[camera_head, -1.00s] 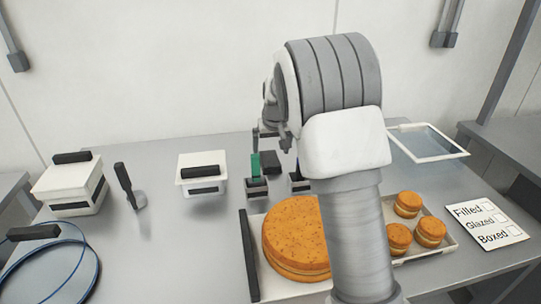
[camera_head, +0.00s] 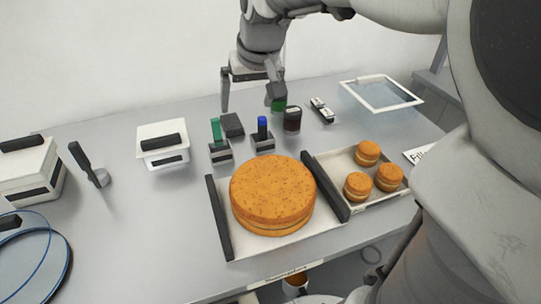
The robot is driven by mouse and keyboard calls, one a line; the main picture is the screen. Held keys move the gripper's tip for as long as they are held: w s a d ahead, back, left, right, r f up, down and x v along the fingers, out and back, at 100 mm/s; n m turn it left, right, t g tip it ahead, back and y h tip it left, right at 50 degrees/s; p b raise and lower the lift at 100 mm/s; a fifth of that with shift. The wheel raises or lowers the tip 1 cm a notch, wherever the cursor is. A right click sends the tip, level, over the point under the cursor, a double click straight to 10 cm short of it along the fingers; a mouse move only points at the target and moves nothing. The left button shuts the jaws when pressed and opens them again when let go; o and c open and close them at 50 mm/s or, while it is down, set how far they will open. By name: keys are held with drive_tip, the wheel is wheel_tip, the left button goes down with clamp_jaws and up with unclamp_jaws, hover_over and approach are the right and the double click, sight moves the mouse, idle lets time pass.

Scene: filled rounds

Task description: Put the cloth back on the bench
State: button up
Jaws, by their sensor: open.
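I see no clear cloth in the head view. The bench (camera_head: 120,235) is a grey metal table filling most of the view. My gripper (camera_head: 250,100) points down over its back edge, with its two fingers apart and nothing visible between them. A small green thing (camera_head: 279,106) shows just below the right finger; I cannot tell what it is or whether it touches the finger.
A large round cake (camera_head: 272,190) sits on a tray (camera_head: 218,225) at the front. Several small cakes (camera_head: 367,151) sit on a second tray (camera_head: 375,203). Green (camera_head: 216,130) and blue (camera_head: 262,127) handled tools, a dark jar (camera_head: 292,119) and a white tub (camera_head: 163,133) stand behind.

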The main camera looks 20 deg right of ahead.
drive_tip(key=s+f, duration=0.2)
drive_tip(key=s, duration=1.8)
drive_tip(key=shift+s+f+t+h, duration=0.15)
drive_tip(key=shift+f+t+h, duration=0.15)
drive_tip(key=shift+f, duration=0.05)
drive_tip(key=shift+a, duration=0.1)
wheel_tip(320, 180, up, 7)
drive_tip(key=p, duration=0.7)
